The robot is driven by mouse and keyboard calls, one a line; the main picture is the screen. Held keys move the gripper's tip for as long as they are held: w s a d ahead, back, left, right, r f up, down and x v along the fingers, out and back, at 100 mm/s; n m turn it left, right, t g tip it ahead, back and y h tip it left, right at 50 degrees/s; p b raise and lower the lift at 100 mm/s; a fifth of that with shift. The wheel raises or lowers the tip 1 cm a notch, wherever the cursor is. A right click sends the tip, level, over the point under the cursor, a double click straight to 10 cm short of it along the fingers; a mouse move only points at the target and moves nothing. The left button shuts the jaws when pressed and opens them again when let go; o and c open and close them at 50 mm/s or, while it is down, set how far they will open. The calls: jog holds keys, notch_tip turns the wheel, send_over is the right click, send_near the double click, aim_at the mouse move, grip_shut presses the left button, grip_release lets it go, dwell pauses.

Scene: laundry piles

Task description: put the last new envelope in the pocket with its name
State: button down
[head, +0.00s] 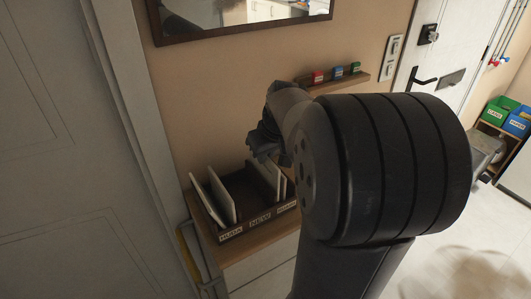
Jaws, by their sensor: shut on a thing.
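A dark wooden letter sorter (243,229) with labelled pockets stands on a small cabinet. The left label seems to read HUDA, the middle one NEW. The right label is too small to read. White envelopes (221,193) stand tilted in the left part. A pale edge also shows in the right pocket, partly behind my arm. My gripper (264,148) is above the back right of the sorter, shut on what is probably the envelope. The held thing is mostly hidden, so its name and its exact place over the pockets cannot be told.
A wall ledge (345,82) with small red, blue and green items is behind my arm. A framed mirror (240,32) hangs above. A door with a black handle (423,80) and green and blue bins (498,112) are at right. A grey door stands close at left.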

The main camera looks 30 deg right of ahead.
jog(key=shift+f, duration=0.4)
jog(key=c, duration=1.5)
grip_release()
jog(key=shift+r, duration=0.15)
jog(key=v, duration=1)
jog(key=shift+s+r, duration=0.25)
jog(key=shift+f, duration=0.15)
